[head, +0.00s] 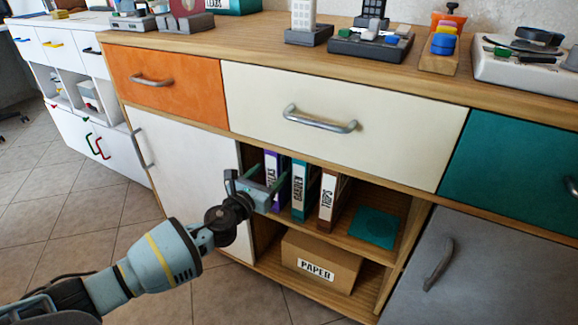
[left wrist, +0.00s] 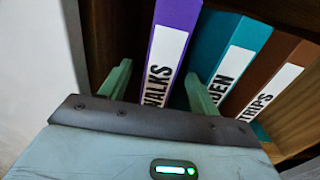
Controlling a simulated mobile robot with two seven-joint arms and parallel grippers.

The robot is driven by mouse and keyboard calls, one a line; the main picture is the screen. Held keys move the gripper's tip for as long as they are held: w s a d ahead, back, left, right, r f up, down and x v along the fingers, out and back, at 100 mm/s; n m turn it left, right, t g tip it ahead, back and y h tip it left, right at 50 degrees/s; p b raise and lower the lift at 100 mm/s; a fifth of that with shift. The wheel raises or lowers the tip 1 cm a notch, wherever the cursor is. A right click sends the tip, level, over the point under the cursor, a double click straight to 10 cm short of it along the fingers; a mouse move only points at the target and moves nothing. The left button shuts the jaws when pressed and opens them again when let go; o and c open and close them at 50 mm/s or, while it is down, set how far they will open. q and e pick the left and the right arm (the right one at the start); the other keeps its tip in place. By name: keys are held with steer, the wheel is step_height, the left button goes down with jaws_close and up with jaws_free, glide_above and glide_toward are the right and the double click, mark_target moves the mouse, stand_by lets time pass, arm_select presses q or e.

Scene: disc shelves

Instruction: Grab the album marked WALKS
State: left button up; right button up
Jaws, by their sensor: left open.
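The WALKS album has a purple spine with a white label. It stands upright at the left end of the row in the open shelf, in the head view (head: 273,163) and the left wrist view (left wrist: 172,40). My left gripper (head: 266,173) is open in front of it and partly covers its label in the head view. In the left wrist view the green fingers (left wrist: 158,72) lie to either side of the purple spine, the right one near the gap to the teal album. How deep the fingertips reach is unclear. My right gripper is out of view.
The teal GARDEN album (head: 303,188) and brown TRIPS album (head: 328,198) stand just to the right. A flat teal item (head: 374,228) lies further right on the shelf. A PAPER box (head: 320,262) sits below. A white door (head: 185,155) is left of the opening.

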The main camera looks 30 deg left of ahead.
mark_target(288, 164)
arm_select(q)
steer(key=shift+w, duration=0.9)
steer(key=shift+w+b, duration=0.3)
steer(key=shift+b, duration=0.05)
steer(key=w+b, duration=0.2)
steer(key=w, duration=0.2)
steer(key=shift+a+f, duration=0.1)
steer(key=shift+a, duration=0.05)
steer(key=shift+w, duration=0.4)
steer(key=c, duration=1.2)
jaws_close()
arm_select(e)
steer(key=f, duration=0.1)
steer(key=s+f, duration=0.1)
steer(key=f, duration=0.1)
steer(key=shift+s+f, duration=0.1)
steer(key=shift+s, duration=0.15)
arm_select(q)
steer(key=shift+w+r, duration=0.1)
steer(key=shift+r, duration=0.25)
